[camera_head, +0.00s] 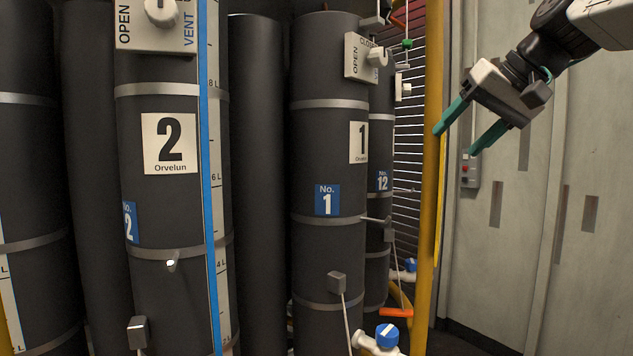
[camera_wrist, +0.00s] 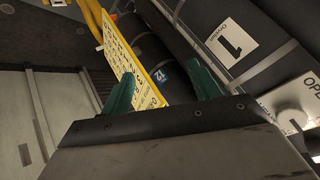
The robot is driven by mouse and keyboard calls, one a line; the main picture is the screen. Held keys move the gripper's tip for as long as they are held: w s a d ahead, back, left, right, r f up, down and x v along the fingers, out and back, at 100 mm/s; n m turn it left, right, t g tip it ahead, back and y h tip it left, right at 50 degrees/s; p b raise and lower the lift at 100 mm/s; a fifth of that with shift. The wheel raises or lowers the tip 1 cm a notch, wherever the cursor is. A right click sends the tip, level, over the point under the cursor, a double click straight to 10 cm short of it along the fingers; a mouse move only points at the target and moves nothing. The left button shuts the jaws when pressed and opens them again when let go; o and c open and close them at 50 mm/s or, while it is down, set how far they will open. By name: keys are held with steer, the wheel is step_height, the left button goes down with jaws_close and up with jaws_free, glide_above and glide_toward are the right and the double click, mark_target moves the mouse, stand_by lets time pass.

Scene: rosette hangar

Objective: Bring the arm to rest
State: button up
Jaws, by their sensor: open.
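My gripper (camera_head: 455,130) hangs at the upper right in the head view, in front of the pale wall panels. Its two green fingers are spread apart with nothing between them, and they point down and to the left. In the wrist view the fingers of my gripper (camera_wrist: 163,92) also stand apart and empty. The fingers look clear of the yellow post (camera_head: 428,180) in the head view, though the gap in depth is hard to judge.
Dark cylinder 2 (camera_head: 170,220) and cylinder 1 (camera_head: 325,260) stand at left and centre. A white valve with a blue knob (camera_head: 388,336) sits low at centre. In the wrist view a yellow-edged sign (camera_wrist: 133,62) shows beyond the fingers. Pale wall panels (camera_head: 520,240) fill the right.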

steer(key=s+d+f+g+h, duration=0.1)
steer(key=s+f+g+h, duration=0.1)
steer(key=s+f, duration=1.1)
steer(key=s+d+f+g+h, duration=0.1)
steer(key=s+f+g+h, duration=0.2)
steer(key=s+f, duration=1.1)
step_height(320, 180, down, 6)
steer(key=shift+s+f+g, duration=0.1)
steer(key=shift+s+g, duration=0.05)
steer(key=shift+g, duration=0.25)
